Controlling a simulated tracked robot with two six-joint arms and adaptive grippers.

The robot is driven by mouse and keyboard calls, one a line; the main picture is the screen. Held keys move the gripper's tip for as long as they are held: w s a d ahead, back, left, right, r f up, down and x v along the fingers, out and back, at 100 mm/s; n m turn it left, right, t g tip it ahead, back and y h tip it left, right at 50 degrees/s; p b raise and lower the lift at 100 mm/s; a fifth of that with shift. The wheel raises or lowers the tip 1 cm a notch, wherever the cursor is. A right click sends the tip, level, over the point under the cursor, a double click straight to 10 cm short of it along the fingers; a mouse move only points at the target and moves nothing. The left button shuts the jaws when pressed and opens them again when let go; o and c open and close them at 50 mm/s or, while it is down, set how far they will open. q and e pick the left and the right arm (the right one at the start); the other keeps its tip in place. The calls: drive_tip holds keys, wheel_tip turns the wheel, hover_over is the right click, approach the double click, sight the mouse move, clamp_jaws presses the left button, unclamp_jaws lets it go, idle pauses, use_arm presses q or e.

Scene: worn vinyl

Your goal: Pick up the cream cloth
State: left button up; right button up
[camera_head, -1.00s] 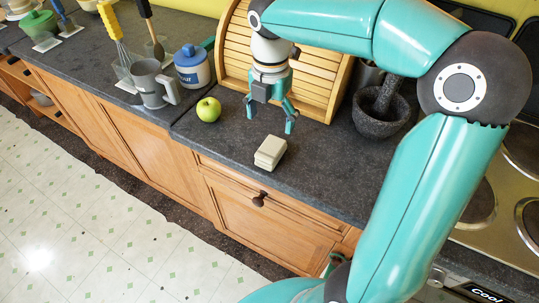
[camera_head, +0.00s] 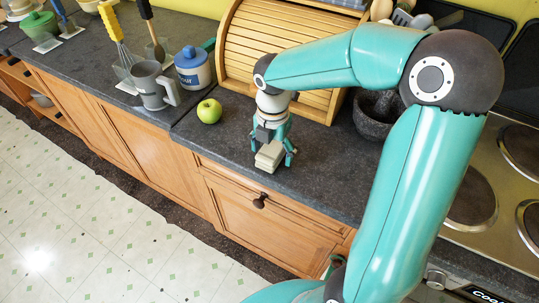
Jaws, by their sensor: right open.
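The cream cloth (camera_head: 268,157) is a small folded block lying on the dark countertop near its front edge, right of the green apple. My right gripper (camera_head: 272,152) is directly at the cloth, pointing down, with its fingers open. I cannot tell whether the fingers touch the cloth. My left gripper is not in view.
A green apple (camera_head: 209,111) sits left of the gripper. A grey mug (camera_head: 152,88) and a blue-lidded jar (camera_head: 192,68) stand farther left. A wooden roll-top bread box (camera_head: 275,55) is behind. A dark stone mortar (camera_head: 373,120) stands to the right, partly behind my arm.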

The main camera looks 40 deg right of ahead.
sight(272, 149)
drive_tip(key=c, duration=1.2)
drive_tip(key=shift+c, duration=0.2)
drive_tip(key=shift+r, duration=0.15)
wheel_tip(272, 149, up, 20)
drive_tip(key=p, duration=0.1)
